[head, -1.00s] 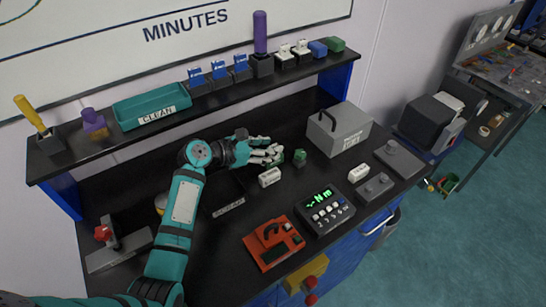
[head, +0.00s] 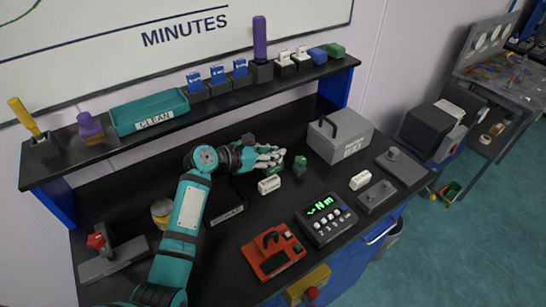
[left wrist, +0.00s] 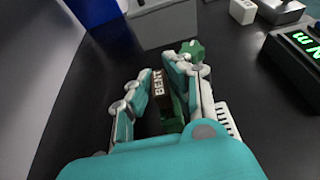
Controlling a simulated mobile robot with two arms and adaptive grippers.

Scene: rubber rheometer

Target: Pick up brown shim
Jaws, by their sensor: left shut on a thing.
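My left gripper (head: 272,158) is low over the middle of the black bench. In the left wrist view its fingers (left wrist: 158,88) are closed around a dark brown piece marked "BENT" (left wrist: 158,82), which looks like the brown shim. A green part (left wrist: 172,122) shows just below it between the fingers. The fingers hide most of the shim, and I cannot tell whether it is clear of what is under it. In the head view the fingers cover it. My right gripper is in neither view.
A grey case (head: 340,136), a green-lit display unit (head: 325,218) and a red device (head: 273,250) stand nearby. A shelf (head: 108,146) runs behind.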

